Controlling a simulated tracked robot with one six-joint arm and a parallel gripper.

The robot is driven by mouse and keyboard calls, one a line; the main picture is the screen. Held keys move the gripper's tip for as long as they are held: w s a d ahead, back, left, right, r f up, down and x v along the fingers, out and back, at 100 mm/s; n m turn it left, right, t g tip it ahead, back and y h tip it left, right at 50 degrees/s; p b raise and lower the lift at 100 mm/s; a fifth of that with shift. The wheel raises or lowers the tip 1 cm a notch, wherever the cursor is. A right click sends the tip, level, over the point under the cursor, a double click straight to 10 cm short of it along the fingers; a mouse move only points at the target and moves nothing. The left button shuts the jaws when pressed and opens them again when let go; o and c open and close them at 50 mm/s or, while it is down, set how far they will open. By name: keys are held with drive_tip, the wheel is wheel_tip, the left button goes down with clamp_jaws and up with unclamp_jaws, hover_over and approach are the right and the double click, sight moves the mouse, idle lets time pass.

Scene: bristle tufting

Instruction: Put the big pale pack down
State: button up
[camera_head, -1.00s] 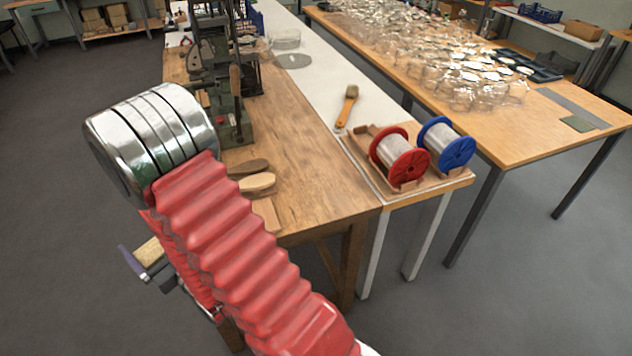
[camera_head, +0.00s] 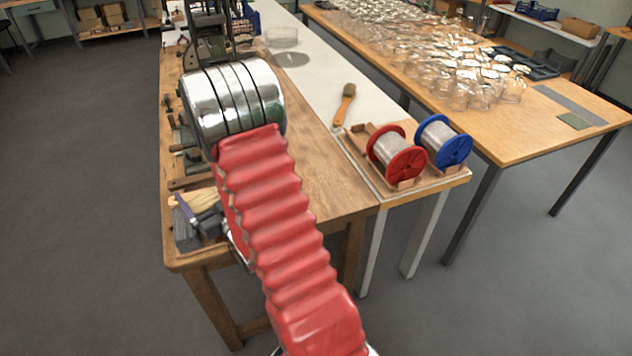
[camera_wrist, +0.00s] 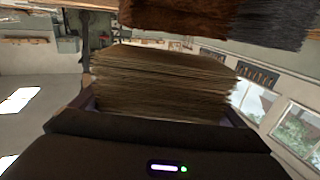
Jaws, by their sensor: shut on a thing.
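My gripper (camera_head: 192,212) is at the near left corner of the wooden bench (camera_head: 330,185), low over or at its top. It is shut on the big pale pack (camera_head: 200,199), a tan sliver mostly hidden behind my gripper and arm. In the wrist view the pack (camera_wrist: 160,80) is a thick bundle of straw-coloured bristle between my jaws (camera_wrist: 165,112). I cannot tell whether the pack touches the bench.
In the wrist view a brown bristle bundle (camera_wrist: 175,14) and a dark one (camera_wrist: 268,22) are close above the pack. A brush (camera_head: 345,105), a red spool (camera_head: 395,155) and a blue spool (camera_head: 443,143) lie right. My arm hides the bench middle.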

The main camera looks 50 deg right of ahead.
drive_tip(key=s+d+m+h, duration=0.1)
drive_tip(key=s+d, duration=0.3)
drive_tip(key=d, duration=0.6)
drive_tip(key=s+d+r+m+g+h, duration=0.1)
drive_tip(key=s+d+h, duration=0.2)
drive_tip(key=d, duration=0.7)
drive_tip(key=s+d+m+g+h, duration=0.1)
drive_tip(key=s+d, duration=0.5)
drive_tip(key=d, duration=0.3)
drive_tip(key=shift+d+r+m+h, duration=0.2)
drive_tip(key=shift+d+m+h, duration=0.1)
drive_tip(key=shift+d+h, duration=0.1)
drive_tip(key=shift+f, duration=2.9)
drive_tip(key=shift+f, duration=2.1)
drive_tip(key=o, duration=0.8)
drive_tip(key=shift+f, duration=0.1)
